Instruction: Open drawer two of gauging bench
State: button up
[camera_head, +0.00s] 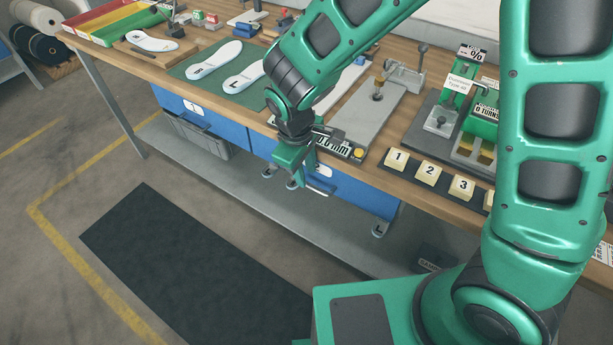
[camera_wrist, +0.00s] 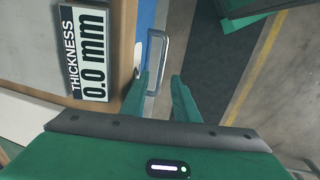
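The gauging bench (camera_head: 130,55) has a wooden top and blue drawers below it. Drawer one (camera_head: 215,120), labelled 1, is at the left and looks closed. The right blue drawer (camera_head: 350,196), taken as drawer two, also looks closed, its label partly hidden by my gripper (camera_head: 279,178). My gripper points down in front of this drawer. In the wrist view, a silver bar handle (camera_wrist: 163,55) stands out from the blue front (camera_wrist: 147,18). My open gripper (camera_wrist: 159,80) has one finger on each side of the handle's near end; contact cannot be told.
A thickness gauge display (camera_wrist: 88,52) reading 0.0 mm sits near the bench edge. Numbered blocks (camera_head: 428,173) line the front edge at right. A grey bin (camera_head: 200,135) is on the lower shelf (camera_head: 240,192). A dark mat (camera_head: 190,260) lies on clear floor in front.

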aim_at(308, 184)
jog(key=shift+w+d+f, duration=0.1)
jog(key=shift+w+f, duration=0.05)
jog(key=shift+f, duration=0.85)
jog(key=shift+w+d+f, duration=0.1)
jog(key=shift+f, duration=0.85)
grip_shut()
